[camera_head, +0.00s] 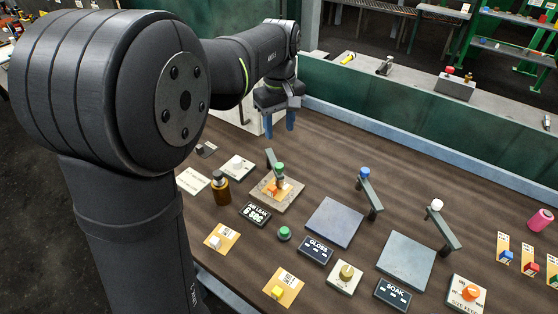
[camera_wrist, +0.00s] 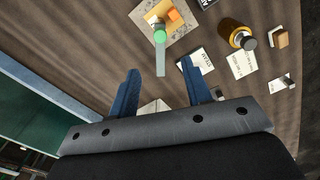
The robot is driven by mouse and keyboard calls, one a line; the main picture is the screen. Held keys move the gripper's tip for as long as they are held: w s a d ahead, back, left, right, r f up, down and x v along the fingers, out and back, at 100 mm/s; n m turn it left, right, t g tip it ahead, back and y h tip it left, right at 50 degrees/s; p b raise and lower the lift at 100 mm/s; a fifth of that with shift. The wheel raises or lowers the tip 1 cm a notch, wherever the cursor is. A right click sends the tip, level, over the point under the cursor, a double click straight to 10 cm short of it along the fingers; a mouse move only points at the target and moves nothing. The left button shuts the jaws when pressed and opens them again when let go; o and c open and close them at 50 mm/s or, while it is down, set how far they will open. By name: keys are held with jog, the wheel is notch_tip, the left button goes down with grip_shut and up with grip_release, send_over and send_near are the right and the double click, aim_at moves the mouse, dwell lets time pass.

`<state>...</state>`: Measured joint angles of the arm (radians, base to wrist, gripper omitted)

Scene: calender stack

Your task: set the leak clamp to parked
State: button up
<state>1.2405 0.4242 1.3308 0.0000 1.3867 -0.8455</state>
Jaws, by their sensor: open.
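No part reads as a leak clamp by name. The nearest match is a grey arm with a green knob (camera_head: 280,167) over a speckled plate (camera_head: 262,197), behind a black display (camera_head: 255,214) that seems to read "AIR LEAK". An orange block (camera_head: 283,186) sits on the plate under the arm. In the wrist view the green knob (camera_wrist: 160,36), grey bar (camera_wrist: 161,62) and orange block (camera_wrist: 175,17) lie beyond my fingertips. My gripper (camera_head: 282,122) is open and empty, above and behind the plate, pointing down; its blue fingers (camera_wrist: 160,85) also show in the wrist view.
A brown bottle (camera_head: 220,190) stands left of the plate. Grey pads with similar arms, one blue-knobbed (camera_head: 364,174) and one white-knobbed (camera_head: 437,205), stand right. Labels "GLOSS" (camera_head: 316,248) and "SOAK" (camera_head: 393,293) are in front. A blue-grey rail (camera_head: 400,140) edges the table's back.

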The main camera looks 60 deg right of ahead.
aim_at(279, 165)
notch_tip(279, 165, down, 12)
jog(key=shift+f, duration=0.2)
grip_shut()
